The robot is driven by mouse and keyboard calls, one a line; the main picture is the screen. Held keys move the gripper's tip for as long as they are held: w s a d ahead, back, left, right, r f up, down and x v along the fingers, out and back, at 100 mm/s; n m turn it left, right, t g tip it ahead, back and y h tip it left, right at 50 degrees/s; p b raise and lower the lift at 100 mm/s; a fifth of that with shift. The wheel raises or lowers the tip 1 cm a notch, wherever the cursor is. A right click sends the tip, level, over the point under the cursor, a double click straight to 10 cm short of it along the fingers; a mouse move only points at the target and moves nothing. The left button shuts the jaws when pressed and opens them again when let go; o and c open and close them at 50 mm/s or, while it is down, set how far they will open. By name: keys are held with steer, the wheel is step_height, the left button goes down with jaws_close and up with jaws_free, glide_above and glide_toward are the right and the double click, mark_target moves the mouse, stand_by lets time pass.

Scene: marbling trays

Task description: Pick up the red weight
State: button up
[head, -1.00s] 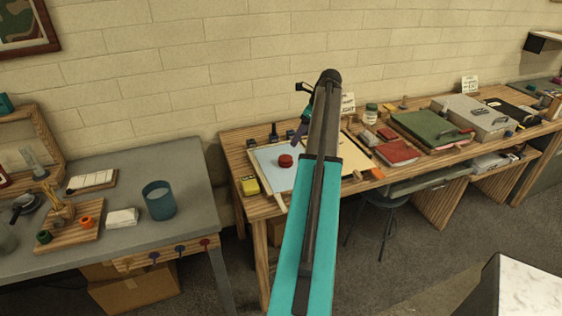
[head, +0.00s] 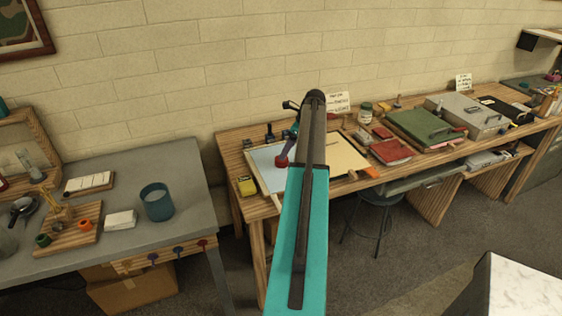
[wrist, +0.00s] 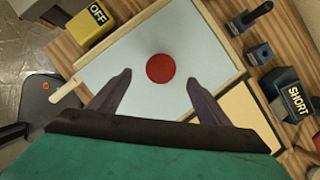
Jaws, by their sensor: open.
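The red weight (wrist: 160,68) is a round red disc on a pale blue sheet in a wood-rimmed tray (wrist: 110,63). In the head view the red weight (head: 281,161) is partly covered by my gripper (head: 287,152). In the wrist view my gripper (wrist: 157,92) is open, with one dark finger to each side. The weight lies centred between the fingers, slightly beyond their tips in the picture. Nothing is held. I cannot tell the exact height of the fingertips above the sheet.
A yellow block marked OFF (wrist: 90,22) stands beside the tray. Dark blocks (wrist: 258,53) and a block marked SHORT (wrist: 290,97) stand along the other side. A cream sheet (head: 345,152) lies to the right. A grey table with a blue cup (head: 157,203) is at left.

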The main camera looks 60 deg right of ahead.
steer(key=shift+w+f, duration=0.25)
steer(key=shift+f, duration=0.35)
steer(key=shift+w, duration=0.1)
steer(key=shift+p+x, duration=1.6)
steer(key=shift+x, duration=0.95)
steer(key=shift+c, duration=0.4)
steer(key=c, duration=1.5)
